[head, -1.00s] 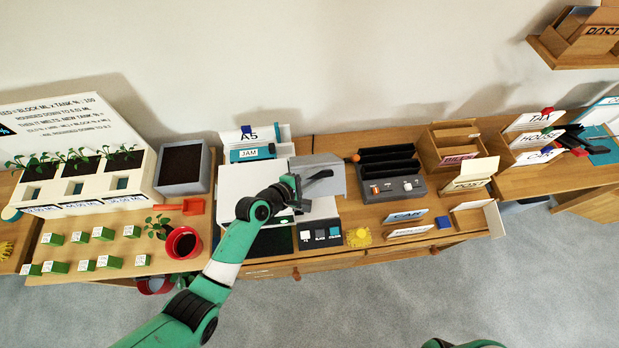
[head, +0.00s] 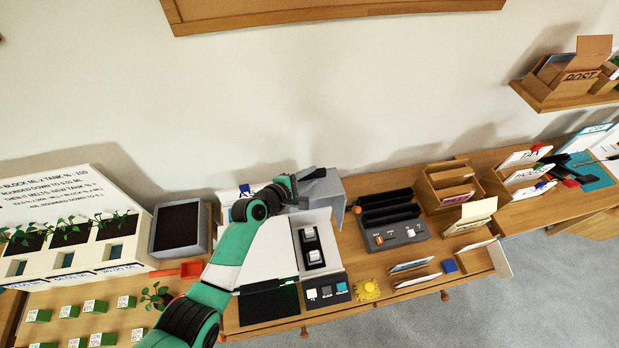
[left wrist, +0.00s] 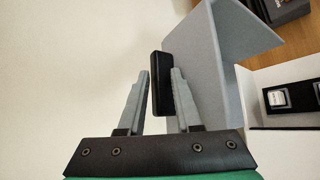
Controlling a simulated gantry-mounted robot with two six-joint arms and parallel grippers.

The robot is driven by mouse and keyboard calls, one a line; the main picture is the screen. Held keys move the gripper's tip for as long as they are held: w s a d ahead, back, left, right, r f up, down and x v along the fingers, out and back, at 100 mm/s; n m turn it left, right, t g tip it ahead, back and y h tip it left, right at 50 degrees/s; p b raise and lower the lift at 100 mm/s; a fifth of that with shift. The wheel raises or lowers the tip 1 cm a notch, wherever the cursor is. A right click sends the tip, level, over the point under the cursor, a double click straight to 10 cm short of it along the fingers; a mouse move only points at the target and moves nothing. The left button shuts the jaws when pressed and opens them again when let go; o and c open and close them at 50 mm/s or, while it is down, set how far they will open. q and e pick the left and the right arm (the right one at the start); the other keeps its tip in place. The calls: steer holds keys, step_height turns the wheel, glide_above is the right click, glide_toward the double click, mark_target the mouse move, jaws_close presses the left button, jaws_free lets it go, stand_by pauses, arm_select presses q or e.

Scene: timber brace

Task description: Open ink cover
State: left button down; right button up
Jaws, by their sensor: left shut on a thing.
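The grey ink cover (head: 325,193) stands raised at the back of the white printer (head: 268,252). The open bay (head: 322,268) shows beneath it, with a black holder and two small white-topped cartridges (head: 310,234). My left gripper (head: 298,186) is at the cover's upper left side. Part of the bay (left wrist: 290,98) shows at the right there. My arm hides part of the printer. My right gripper is not in view.
A planter box (head: 180,229) stands at the left. The wall is behind.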

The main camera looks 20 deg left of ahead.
arm_select(q)
steer(key=shift+s+d+f, duration=0.1)
steer(key=shift+s+f, duration=0.1)
steer(key=shift+f, duration=0.25)
steer(key=shift+s+d+f, duration=0.1)
steer(key=shift+s+f, duration=0.1)
steer(key=shift+f, duration=0.25)
steer(key=c, duration=0.8)
jaws_free()
steer(key=shift+o, duration=0.2)
steer(key=shift+s+a+r+p, duration=0.1)
steer(key=shift+s+r+p, duration=0.3)
steer(key=r+p+v, duration=0.1)
steer(key=p+v, duration=0.1)
steer(key=v, duration=0.8)
steer(key=shift+a+r+p, duration=0.3)
steer(key=shift+a+p, duration=0.05)
steer(key=shift+w, duration=0.15)
